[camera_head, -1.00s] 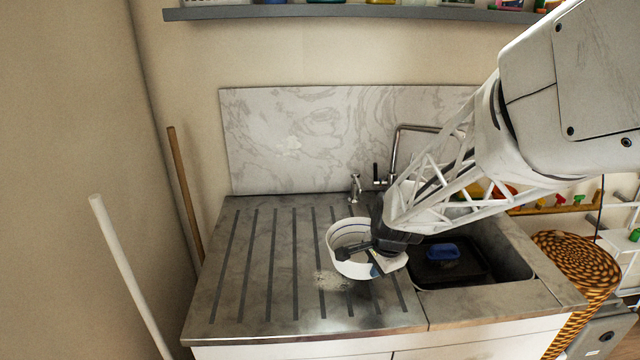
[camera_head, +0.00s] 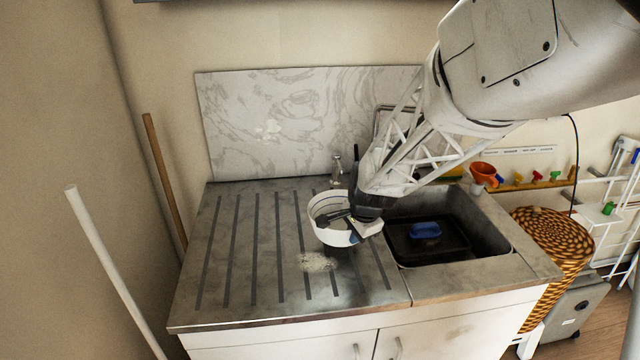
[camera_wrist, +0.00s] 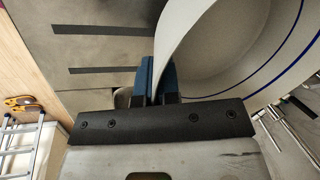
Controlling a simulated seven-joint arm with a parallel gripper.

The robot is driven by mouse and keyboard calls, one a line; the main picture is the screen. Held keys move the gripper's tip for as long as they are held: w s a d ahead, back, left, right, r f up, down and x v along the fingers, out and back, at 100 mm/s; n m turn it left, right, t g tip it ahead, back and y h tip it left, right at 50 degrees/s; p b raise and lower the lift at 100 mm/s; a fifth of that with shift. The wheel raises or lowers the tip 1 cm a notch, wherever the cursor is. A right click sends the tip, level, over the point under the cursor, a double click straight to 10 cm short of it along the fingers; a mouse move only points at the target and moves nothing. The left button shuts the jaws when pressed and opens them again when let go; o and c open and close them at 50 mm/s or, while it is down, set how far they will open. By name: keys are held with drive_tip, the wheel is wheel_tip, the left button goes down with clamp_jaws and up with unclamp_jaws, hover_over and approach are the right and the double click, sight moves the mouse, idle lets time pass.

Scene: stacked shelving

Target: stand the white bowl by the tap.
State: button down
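The white bowl (camera_head: 336,238) has a blue line around its inside and hangs at the right side of the drainboard, left of the sink. It also shows large in the wrist view (camera_wrist: 224,62). My gripper (camera_head: 352,222) is shut on the bowl's wall, with its blue-padded fingers (camera_wrist: 153,82) on either side of the rim. The bowl seems to be just above the drainboard; I cannot tell the exact gap. The tap (camera_head: 381,112) stands behind the sink, its spout mostly hidden by my arm. A small chrome fitting (camera_head: 336,170) stands behind the bowl.
The grooved drainboard (camera_head: 230,260) is clear on the left, with a pale stain near the bowl. The sink (camera_head: 490,240) holds a black tub with a blue item (camera_head: 426,230). A marble backsplash (camera_head: 270,120) closes the back. A wicker basket (camera_head: 550,240) stands at right.

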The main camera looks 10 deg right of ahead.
drive_tip(key=w, duration=0.7)
drive_tip(key=w+f, duration=0.1)
drive_tip(key=w, duration=0.3)
drive_tip(key=shift+w, duration=0.1)
drive_tip(key=shift+f, duration=0.1)
drive_tip(key=shift+f, duration=1.7)
drive_tip(key=shift+f, duration=0.1)
drive_tip(key=c, duration=1.3)
unclamp_jaws()
drive_tip(key=shift+c, duration=0.2)
drive_tip(key=v, duration=1.2)
